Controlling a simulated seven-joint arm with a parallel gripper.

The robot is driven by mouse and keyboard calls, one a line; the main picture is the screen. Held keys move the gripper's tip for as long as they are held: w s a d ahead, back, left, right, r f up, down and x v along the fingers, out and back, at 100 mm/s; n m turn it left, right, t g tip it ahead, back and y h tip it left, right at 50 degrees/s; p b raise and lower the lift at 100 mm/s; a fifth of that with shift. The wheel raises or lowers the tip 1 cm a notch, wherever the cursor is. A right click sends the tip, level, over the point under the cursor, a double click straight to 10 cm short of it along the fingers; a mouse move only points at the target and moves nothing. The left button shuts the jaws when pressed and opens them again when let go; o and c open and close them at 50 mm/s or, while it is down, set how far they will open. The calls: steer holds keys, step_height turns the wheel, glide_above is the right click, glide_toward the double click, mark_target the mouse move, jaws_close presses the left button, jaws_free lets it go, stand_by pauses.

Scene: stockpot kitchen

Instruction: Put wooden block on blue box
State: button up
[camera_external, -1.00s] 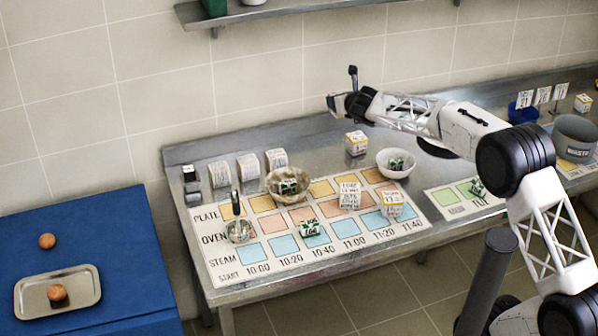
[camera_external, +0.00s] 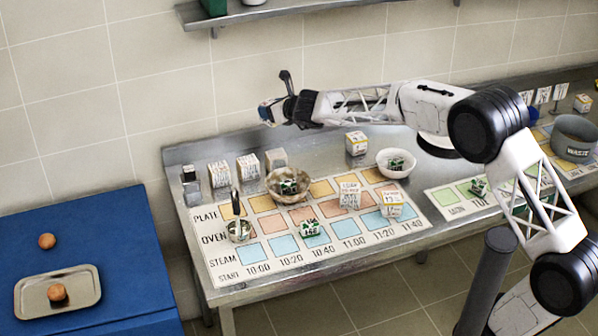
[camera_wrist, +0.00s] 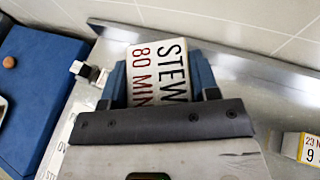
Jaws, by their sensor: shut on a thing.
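My gripper (camera_wrist: 162,88) is shut on a white block (camera_wrist: 150,68) printed "STEW 80 MIN", with a blue finger on each side of it. In the external view my gripper (camera_external: 270,113) is raised above the back edge of the steel counter, and the block there is small and mostly hidden by the fingers. The block's wooden material cannot be made out. The large blue box (camera_external: 110,225) stands at the far left, beside the counter. It also shows at the left of the wrist view (camera_wrist: 40,62). My gripper is well to the right of it.
On the blue box are a brown ball (camera_external: 47,241) and a metal tray (camera_external: 92,284) with another ball. Its back part is clear. Several white blocks, a bowl (camera_external: 284,197) and a small pot (camera_external: 239,236) stand on the counter. A shelf (camera_external: 270,10) hangs above.

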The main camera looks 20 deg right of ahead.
steer(key=s+a+n+g+y, duration=0.2)
steer(key=s+a, duration=0.2)
steer(key=a, duration=0.9)
steer(key=s+a+n+g+y, duration=0.1)
steer(key=s+a+n+y, duration=0.15)
steer(key=a, duration=0.95)
steer(key=s+a+f+n+g+y, duration=0.1)
steer(key=s+a+n+g, duration=0.1)
steer(key=s+a, duration=0.65)
steer(key=s+a+f+n+g+y, duration=0.1)
steer(key=s+a+f+n+g, duration=0.3)
steer(key=a, duration=0.7)
steer(key=s+a+f+n+g+y, duration=0.1)
steer(key=s+a+f, duration=0.15)
steer(key=s, duration=0.45)
steer(key=s+a+f+n+g, duration=0.1)
steer(key=s+a+f, duration=0.1)
steer(key=s+a, duration=0.35)
steer(key=s+d+f+g, duration=0.1)
steer(key=s+d+f, duration=0.6)
steer(key=s+d, duration=0.3)
steer(key=shift+d, duration=0.45)
steer(key=shift+a+f+n, duration=0.1)
steer(key=shift+f+n, duration=0.05)
steer(key=shift+n, duration=0.1)
